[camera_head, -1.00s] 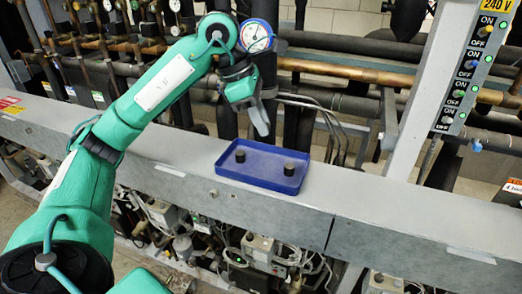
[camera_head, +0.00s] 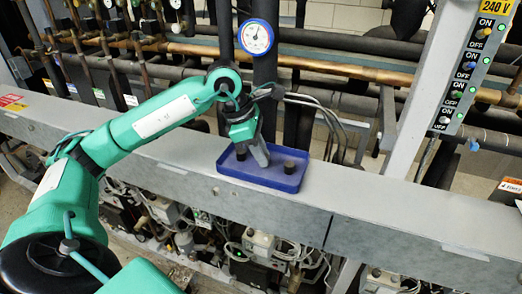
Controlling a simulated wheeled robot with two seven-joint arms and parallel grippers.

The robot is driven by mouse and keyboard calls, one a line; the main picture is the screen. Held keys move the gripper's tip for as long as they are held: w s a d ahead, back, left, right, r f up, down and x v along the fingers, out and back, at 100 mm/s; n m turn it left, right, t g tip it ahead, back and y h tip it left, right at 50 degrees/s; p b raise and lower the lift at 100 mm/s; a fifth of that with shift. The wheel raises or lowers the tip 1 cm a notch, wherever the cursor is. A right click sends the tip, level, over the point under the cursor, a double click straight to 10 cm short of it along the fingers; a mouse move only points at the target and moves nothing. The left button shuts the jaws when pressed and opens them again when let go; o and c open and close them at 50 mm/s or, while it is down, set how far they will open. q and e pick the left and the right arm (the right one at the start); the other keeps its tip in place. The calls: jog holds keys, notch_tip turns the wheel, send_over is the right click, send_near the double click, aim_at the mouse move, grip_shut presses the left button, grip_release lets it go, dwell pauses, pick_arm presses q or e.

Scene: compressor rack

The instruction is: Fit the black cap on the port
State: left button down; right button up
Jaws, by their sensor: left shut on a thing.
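Two small black caps stand in a shallow blue tray (camera_head: 283,184) on the grey beam. The left black cap (camera_head: 241,151) is at my left gripper, and the right black cap (camera_head: 289,167) stands free. My left gripper (camera_head: 249,156) reaches down into the tray and is shut on the left black cap. One grey finger hides part of the space between the caps. The cap still appears low in the tray; I cannot tell whether it touches the floor. I cannot make out the port for certain. My right gripper is not in view.
The grey beam (camera_head: 380,210) runs across the view, with free room right of the tray. Behind it are pipes and a round gauge (camera_head: 255,37). A slanted post with a switch panel (camera_head: 466,70) stands at the right.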

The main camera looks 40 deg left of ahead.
pick_arm(q)
jog(key=shift+f, duration=0.1)
jog(key=c, duration=1.3)
grip_release()
jog(key=shift+o, duration=0.2)
jog(key=shift+r, duration=0.3)
jog(key=b+v, duration=0.2)
jog(key=v, duration=0.9)
jog(key=shift+a+r, duration=0.2)
jog(key=shift+r, duration=0.15)
